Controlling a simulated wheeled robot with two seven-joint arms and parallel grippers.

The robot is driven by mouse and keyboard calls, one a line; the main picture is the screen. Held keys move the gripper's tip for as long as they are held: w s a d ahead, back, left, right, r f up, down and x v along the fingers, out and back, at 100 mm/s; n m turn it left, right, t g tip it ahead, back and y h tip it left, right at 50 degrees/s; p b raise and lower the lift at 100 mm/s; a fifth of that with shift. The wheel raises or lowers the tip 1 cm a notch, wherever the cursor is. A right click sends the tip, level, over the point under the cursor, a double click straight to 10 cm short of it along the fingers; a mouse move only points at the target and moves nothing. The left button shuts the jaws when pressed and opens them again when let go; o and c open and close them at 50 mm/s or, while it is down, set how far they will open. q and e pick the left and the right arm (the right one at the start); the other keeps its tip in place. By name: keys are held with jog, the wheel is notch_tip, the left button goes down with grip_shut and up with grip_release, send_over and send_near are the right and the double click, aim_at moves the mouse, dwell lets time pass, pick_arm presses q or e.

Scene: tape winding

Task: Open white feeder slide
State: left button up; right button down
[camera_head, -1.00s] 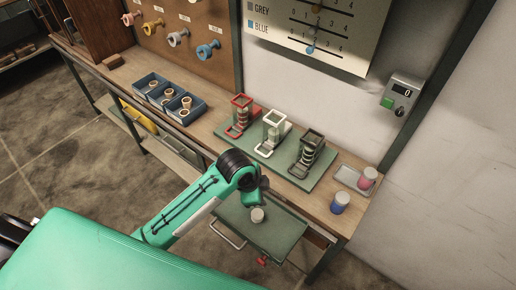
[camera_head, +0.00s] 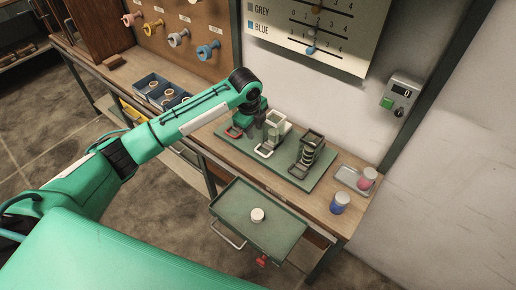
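The white feeder (camera_head: 279,131) is the middle one of three feeders on the green base plate (camera_head: 290,176). It is a small upright frame, and the white loop handle of its slide (camera_head: 264,150) sticks out at the front. My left gripper (camera_head: 259,127) points down just left of the white feeder, in front of most of the red feeder (camera_head: 234,131). Its fingertips are small and dark, so I cannot tell whether they are apart or whether they touch anything. My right gripper is not in view.
The dark grey feeder (camera_head: 311,150) stands right of the white one. A green pull-out tray (camera_head: 236,198) holding a white round piece (camera_head: 257,215) juts out below the bench. Blue bins (camera_head: 152,86) stand left; two jars (camera_head: 339,203) stand right.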

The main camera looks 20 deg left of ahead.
aim_at(259, 152)
pick_arm(q)
jog(key=f, duration=0.3)
jog(key=w+f+p, duration=0.1)
jog(key=f, duration=0.3)
jog(key=f+p, duration=0.1)
jog(key=f, duration=0.3)
jog(key=shift+w+d, duration=0.35)
jog(key=shift+w, duration=0.05)
jog(key=shift+w+f, duration=0.15)
jog(key=shift+f, duration=0.7)
grip_shut()
